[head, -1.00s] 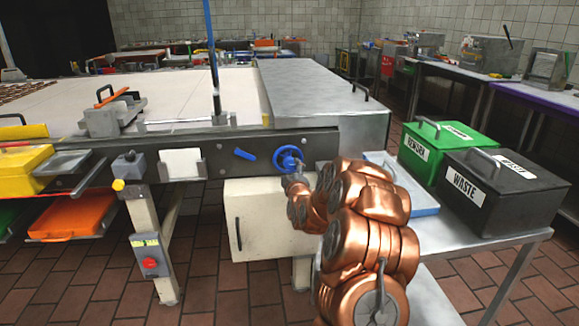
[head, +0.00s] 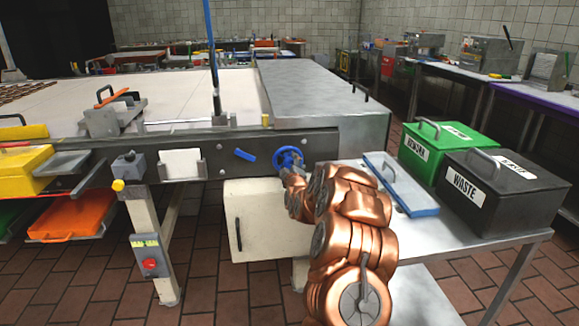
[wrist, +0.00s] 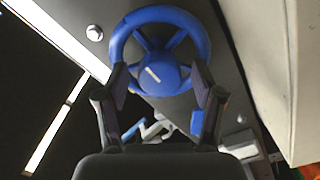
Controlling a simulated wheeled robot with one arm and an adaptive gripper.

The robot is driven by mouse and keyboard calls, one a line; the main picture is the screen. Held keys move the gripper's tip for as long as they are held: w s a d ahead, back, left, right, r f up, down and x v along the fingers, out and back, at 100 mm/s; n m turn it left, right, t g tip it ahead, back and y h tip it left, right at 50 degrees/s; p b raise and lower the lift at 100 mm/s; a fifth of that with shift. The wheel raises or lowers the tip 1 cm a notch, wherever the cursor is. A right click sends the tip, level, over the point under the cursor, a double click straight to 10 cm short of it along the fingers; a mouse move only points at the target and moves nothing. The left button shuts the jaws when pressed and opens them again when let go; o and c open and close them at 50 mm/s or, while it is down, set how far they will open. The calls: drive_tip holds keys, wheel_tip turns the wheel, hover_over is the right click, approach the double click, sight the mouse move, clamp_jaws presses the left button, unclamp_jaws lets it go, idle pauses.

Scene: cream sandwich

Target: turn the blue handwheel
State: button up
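The blue handwheel (head: 288,158) is mounted on the dark side rail of the conveyor table in the head view. In the wrist view the handwheel (wrist: 158,50) fills the upper middle, with its spokes and hub facing me. My gripper (wrist: 160,85) is open, with its two fingers apart on either side of the wheel's lower part. The fingertips overlap the lower rim; whether they touch it I cannot tell. In the head view my copper-coloured arm hides most of the gripper, which is at the wheel.
A blue lever (head: 245,154) is on the rail left of the wheel. A cream cabinet (head: 262,220) hangs below. A steel side table (head: 440,215) at right bears a blue-edged tray (head: 402,185), a green bin (head: 432,146) and a black waste bin (head: 500,190).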

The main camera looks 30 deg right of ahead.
drive_tip(key=c, duration=1.1)
drive_tip(key=shift+m, duration=0.3)
